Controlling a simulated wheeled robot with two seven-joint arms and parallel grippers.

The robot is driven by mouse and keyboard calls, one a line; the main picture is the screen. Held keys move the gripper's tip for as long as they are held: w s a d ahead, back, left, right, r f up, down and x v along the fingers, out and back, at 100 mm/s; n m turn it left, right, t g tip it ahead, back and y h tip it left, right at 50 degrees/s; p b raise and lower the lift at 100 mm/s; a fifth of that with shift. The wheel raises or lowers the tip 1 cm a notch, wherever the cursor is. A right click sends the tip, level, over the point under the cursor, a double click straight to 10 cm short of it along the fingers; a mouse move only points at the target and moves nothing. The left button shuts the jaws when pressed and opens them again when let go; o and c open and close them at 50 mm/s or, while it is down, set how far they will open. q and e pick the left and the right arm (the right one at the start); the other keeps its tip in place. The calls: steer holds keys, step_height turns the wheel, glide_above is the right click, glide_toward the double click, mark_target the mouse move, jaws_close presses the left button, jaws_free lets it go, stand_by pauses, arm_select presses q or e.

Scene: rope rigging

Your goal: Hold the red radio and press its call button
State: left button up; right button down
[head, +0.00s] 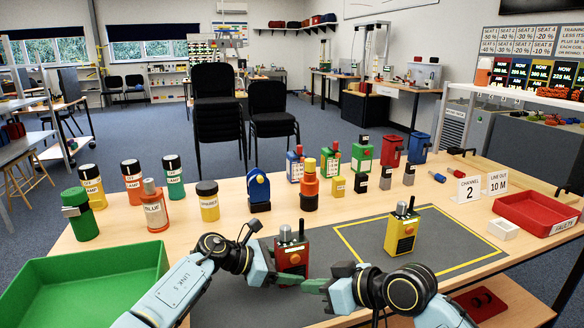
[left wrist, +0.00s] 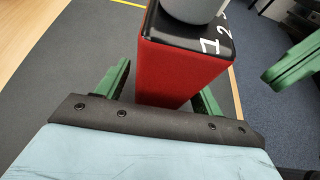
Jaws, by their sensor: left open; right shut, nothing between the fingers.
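The red radio (head: 293,257) stands upright on the dark grey mat (head: 345,272), with a black top, a grey knob and a short antenna. The left wrist view shows it close up (left wrist: 175,70), with white numbers beside the knob. My left gripper (head: 288,278) is open, with a green finger on each side of the radio's lower body; I cannot tell whether they touch it. My right gripper (head: 315,286) is shut and empty just right of the radio's base; its green fingers also show at the right of the left wrist view (left wrist: 292,70).
A yellow radio (head: 402,231) stands upright in the yellow-outlined area to the right. A green tray (head: 85,300) is at front left and a red tray (head: 535,213) marked FAULTY at right. Labelled bottles and several coloured blocks line the back.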

mark_target(277, 265)
arm_select(q)
steer(key=shift+p+v, duration=1.3)
steer(key=shift+v, duration=0.25)
steer(key=shift+p+v, duration=1.75)
steer(key=shift+v, duration=1.25)
arm_select(e)
steer(key=shift+r, duration=3)
